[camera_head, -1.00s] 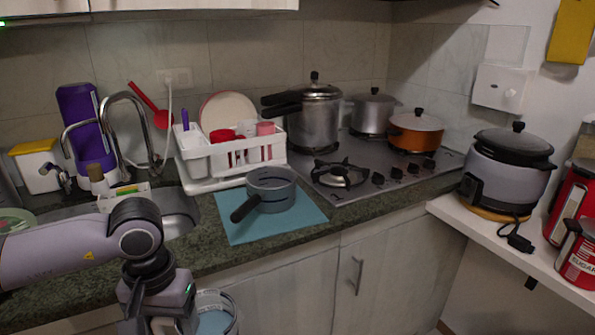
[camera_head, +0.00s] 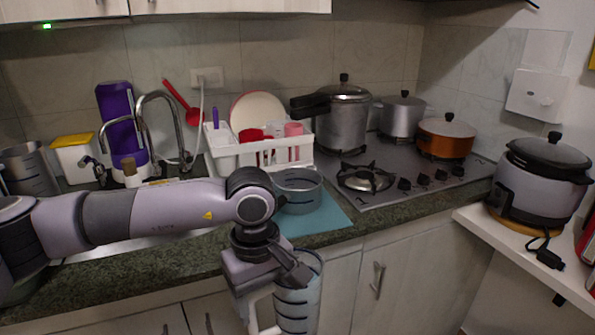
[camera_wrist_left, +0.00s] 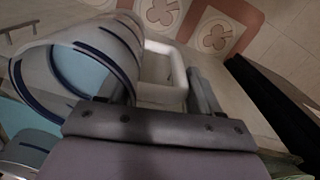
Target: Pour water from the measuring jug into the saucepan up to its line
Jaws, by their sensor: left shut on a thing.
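The measuring jug (camera_head: 300,312), pale and clear with dark bands, hangs in front of the counter edge in the head view. My left gripper (camera_head: 272,290) is shut on its white handle, partly hidden by the gripper. In the left wrist view the jug (camera_wrist_left: 75,60) lies left of the fingers, with light blue showing inside it, and the handle (camera_wrist_left: 158,80) is between them. The grey saucepan (camera_head: 298,191) stands on a blue mat (camera_head: 325,219) behind and above the jug in the picture. My left arm hides the pan's handle. The right gripper is out of view.
The gas hob (camera_head: 400,180) with several pots is right of the pan. A white dish rack (camera_head: 225,150) stands behind it. The sink tap (camera_head: 165,110) is at left. A rice cooker (camera_head: 540,185) stands on the white shelf.

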